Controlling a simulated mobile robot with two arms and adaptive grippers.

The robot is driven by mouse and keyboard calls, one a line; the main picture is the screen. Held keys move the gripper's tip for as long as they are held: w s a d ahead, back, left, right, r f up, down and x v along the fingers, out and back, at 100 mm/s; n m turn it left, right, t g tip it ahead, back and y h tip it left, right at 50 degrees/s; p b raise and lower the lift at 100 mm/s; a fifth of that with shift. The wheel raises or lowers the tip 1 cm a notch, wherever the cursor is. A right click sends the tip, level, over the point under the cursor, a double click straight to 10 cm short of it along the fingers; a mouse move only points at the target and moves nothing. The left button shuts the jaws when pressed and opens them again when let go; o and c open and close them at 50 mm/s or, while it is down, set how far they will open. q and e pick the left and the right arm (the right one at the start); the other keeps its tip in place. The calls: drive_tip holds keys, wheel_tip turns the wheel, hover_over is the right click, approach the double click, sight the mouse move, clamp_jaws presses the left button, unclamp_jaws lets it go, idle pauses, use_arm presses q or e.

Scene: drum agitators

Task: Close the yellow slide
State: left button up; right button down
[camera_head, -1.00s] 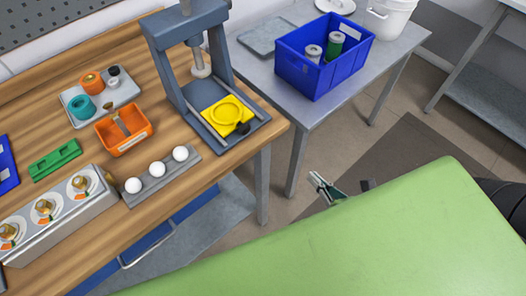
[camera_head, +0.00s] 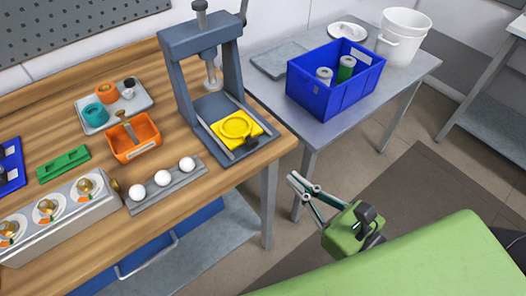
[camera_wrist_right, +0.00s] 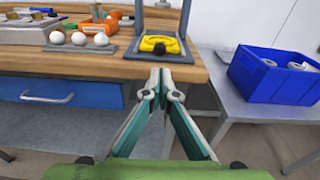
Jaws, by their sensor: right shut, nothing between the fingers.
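The yellow slide (camera_head: 237,127) lies on the base of the grey press frame (camera_head: 180,80), near the right end of the wooden workbench. It has a round raised ring and a black knob (camera_head: 251,143) at its front right. In the right wrist view the yellow slide (camera_wrist_right: 159,44) shows straight ahead, with its black knob (camera_wrist_right: 159,49) facing me. My right gripper (camera_head: 297,182) is shut and empty, in front of the bench and below the slide, apart from it. My left gripper is not in view.
A rail with white balls (camera_head: 163,178) and an orange bin (camera_head: 132,139) stand left of the press. A blue crate (camera_head: 335,78) with cans stands on the grey side table (camera_head: 345,118) at right. The bench's front edge lies between my gripper and the slide.

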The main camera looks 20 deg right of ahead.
sight(255, 145)
drive_tip(key=p+x, duration=0.7)
drive_tip(key=x, duration=0.3)
drive_tip(key=shift+w+r, duration=0.15)
drive_tip(key=shift+r, duration=0.05)
drive_tip(key=shift+w+a+f+p, duration=0.2)
drive_tip(key=shift+w+a+p, duration=0.15)
drive_tip(key=shift+w, duration=0.25)
